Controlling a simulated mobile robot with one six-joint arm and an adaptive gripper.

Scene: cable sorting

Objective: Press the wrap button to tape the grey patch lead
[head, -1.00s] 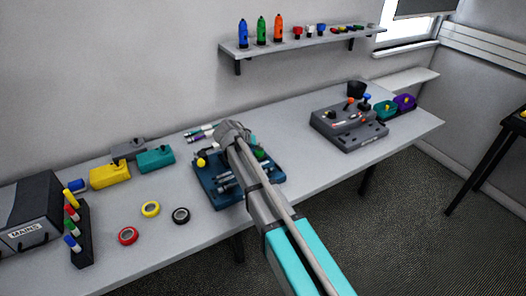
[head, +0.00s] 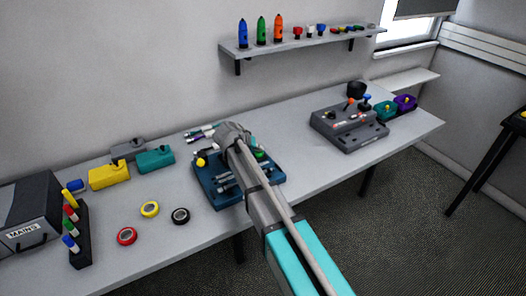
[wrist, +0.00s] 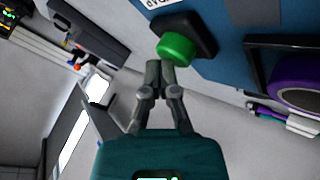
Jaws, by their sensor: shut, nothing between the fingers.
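The green wrap button (wrist: 176,46) sits on a dark base on the blue machine; it also shows in the head view (head: 261,155), beside my arm. My gripper (wrist: 160,64) is shut and empty, its fingertips right at the button's edge in the wrist view. I cannot tell whether they touch it. In the head view my arm hides the gripper. The blue machine (head: 208,194) stands near the bench's front edge with several grey pieces on it. I cannot tell whether one is the grey patch lead. A purple ring (wrist: 300,94) shows at the right of the wrist view.
Red (head: 127,236), yellow (head: 150,209) and black (head: 180,216) tape rolls lie left of the machine. Yellow (head: 109,175) and teal (head: 156,158) boxes stand behind them. A grey control unit (head: 350,128) is at the right. The bench between machine and unit is clear.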

